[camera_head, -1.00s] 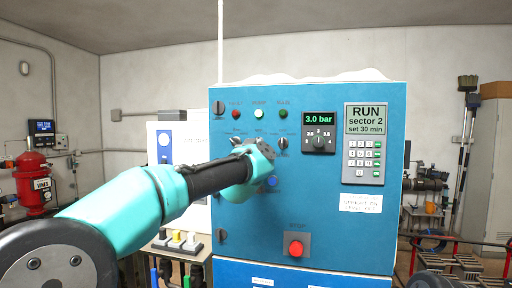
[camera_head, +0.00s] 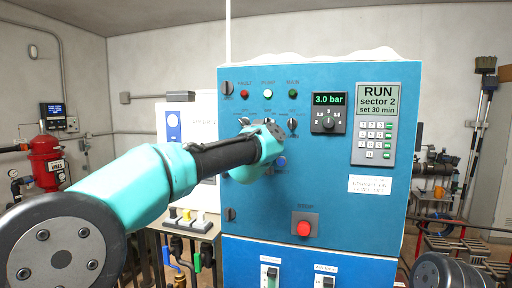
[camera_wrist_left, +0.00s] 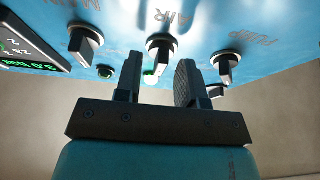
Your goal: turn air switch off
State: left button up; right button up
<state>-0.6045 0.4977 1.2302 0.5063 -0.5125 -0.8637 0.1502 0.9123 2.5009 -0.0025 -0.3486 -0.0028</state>
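The air switch is a dark rotary knob, the middle of three on the blue cabinet front (camera_head: 330,200). In the left wrist view the air switch (camera_wrist_left: 160,48) sits under the word AIR, its grip pointing roughly straight down. My left gripper (camera_wrist_left: 157,78) is open, one finger on each side of the air switch's line. The fingertips are close to the knob; I cannot tell if they touch it. In the head view my left gripper (camera_head: 272,138) covers most of the middle knob. My right gripper is out of view.
The pump knob (camera_wrist_left: 225,68) and main knob (camera_wrist_left: 85,42) flank the air switch closely. Signal lamps sit in a row above the knobs, including a red one (camera_head: 244,94). A pressure dial (camera_head: 328,122), keypad (camera_head: 374,138) and red button (camera_head: 304,228) share the panel.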

pick_arm(q)
jog(key=v, duration=1.6)
jog(key=shift+s, duration=0.35)
jog(key=shift+a+f, duration=0.1)
jog(key=shift+f, duration=0.05)
